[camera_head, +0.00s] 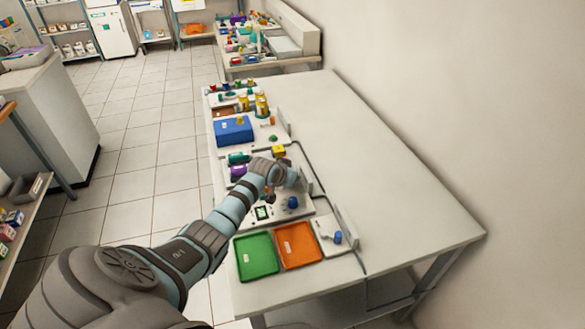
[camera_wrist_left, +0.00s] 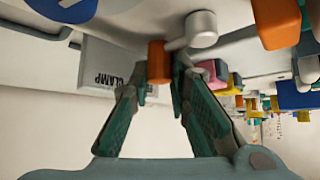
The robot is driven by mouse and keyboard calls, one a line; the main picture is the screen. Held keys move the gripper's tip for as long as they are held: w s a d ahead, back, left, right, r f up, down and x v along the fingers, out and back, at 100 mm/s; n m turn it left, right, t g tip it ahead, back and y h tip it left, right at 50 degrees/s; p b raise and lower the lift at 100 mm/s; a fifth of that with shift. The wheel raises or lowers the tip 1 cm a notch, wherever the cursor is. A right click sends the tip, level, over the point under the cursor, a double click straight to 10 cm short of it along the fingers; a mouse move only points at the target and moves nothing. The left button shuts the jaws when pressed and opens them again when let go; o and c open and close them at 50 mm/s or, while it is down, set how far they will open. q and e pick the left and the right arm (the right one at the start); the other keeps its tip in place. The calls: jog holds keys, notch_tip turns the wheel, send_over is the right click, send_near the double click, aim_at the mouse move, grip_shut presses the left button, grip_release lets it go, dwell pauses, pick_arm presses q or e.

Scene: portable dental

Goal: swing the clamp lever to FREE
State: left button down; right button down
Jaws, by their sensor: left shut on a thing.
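My left arm reaches in from the left in the head view, and its gripper (camera_head: 270,191) is over the pale dental unit (camera_head: 289,214). In the left wrist view my left gripper (camera_wrist_left: 160,86) has its two fingers on either side of an orange knob (camera_wrist_left: 158,58). The knob sits at the end of the pale clamp lever (camera_wrist_left: 177,44), which runs to a round white pivot (camera_wrist_left: 202,28). A grey plate (camera_wrist_left: 100,68) beside it reads CLAMP, upside down. No FREE mark is legible. My right gripper is out of view.
A green tray (camera_head: 257,257) and an orange tray (camera_head: 299,245) lie in front of the unit. A blue knob (camera_head: 292,202) is near my gripper. A blue box (camera_head: 234,131) and coloured bottles stand behind. The right side of the table (camera_head: 400,205) is clear.

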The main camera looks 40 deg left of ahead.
pick_arm(q)
jog(key=shift+a+n+g+y+p, duration=0.15)
jog(key=shift+n+g+y+p, duration=0.15)
jog(key=shift+n+y+p, duration=0.45)
jog(key=shift+w+a+f+n+g+y+b, duration=0.1)
jog(key=shift+a+n+g+y+b, duration=0.15)
jog(key=shift+n, duration=0.3)
jog(key=shift+w+a+f+n+g+y+b, duration=0.1)
jog(key=shift+n+y, duration=0.2)
jog(key=shift+n, duration=0.2)
jog(key=shift+a+f+n+g+y+b, duration=0.15)
jog(key=shift+a+n+g+y+b, duration=0.2)
jog(key=shift+n+g+y+b, duration=0.45)
jog(key=shift+a+n, duration=0.25)
jog(key=shift+n, duration=0.65)
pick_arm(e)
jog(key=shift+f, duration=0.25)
pick_arm(q)
jog(key=shift+s+y, duration=0.1)
jog(key=shift+y, duration=0.2)
jog(key=c, duration=1.6)
grip_release()
jog(key=shift+c, duration=0.2)
jog(key=shift+o, duration=0.6)
jog(key=shift+a, duration=0.1)
jog(key=shift+r, duration=0.2)
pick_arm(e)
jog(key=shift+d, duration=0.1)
